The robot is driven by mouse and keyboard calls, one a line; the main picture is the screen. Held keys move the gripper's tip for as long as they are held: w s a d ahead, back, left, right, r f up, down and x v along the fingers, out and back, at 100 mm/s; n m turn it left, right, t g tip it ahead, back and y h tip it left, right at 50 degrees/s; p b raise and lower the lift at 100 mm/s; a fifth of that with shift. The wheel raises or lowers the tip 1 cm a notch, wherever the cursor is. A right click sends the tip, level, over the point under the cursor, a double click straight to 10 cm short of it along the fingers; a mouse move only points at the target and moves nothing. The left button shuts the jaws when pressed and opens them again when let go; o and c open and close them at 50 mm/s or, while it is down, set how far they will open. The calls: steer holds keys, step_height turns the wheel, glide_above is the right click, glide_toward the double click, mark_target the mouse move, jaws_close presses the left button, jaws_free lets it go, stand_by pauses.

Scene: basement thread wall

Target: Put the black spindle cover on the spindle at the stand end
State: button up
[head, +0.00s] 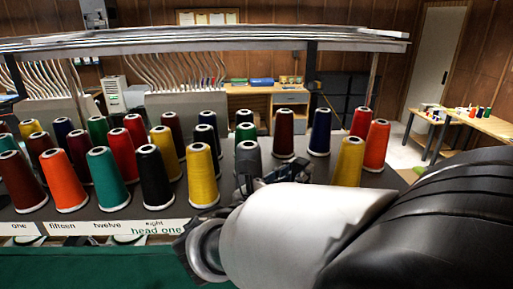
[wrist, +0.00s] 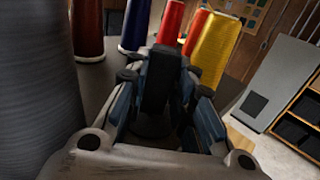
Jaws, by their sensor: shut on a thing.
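My gripper (head: 262,182) is over the thread stand (head: 225,202), partly hidden behind my own arm in the head view. In the wrist view my gripper (wrist: 158,95) is shut on a dark upright thing, which looks like the black spindle cover (wrist: 153,124); its lower part shows between the fingers. In the head view I cannot make the cover out from the dark fingers. A grey cone (head: 248,158) stands right beside my gripper, and a large grey cone fills the left of the wrist view (wrist: 38,95). I cannot pick out a bare spindle in either view.
Several thread cones crowd the stand; a yellow cone (head: 348,161) and an orange cone (head: 376,146) stand near its right end. A yellow cone (wrist: 214,48) rises beyond my fingers in the wrist view. A metal rail (head: 200,38) runs above. Labels line the front edge.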

steer(key=shift+f, duration=0.2)
stand_by(0.5)
steer(key=shift+f, duration=0.2)
steer(key=o, duration=0.8)
steer(key=shift+o, duration=0.2)
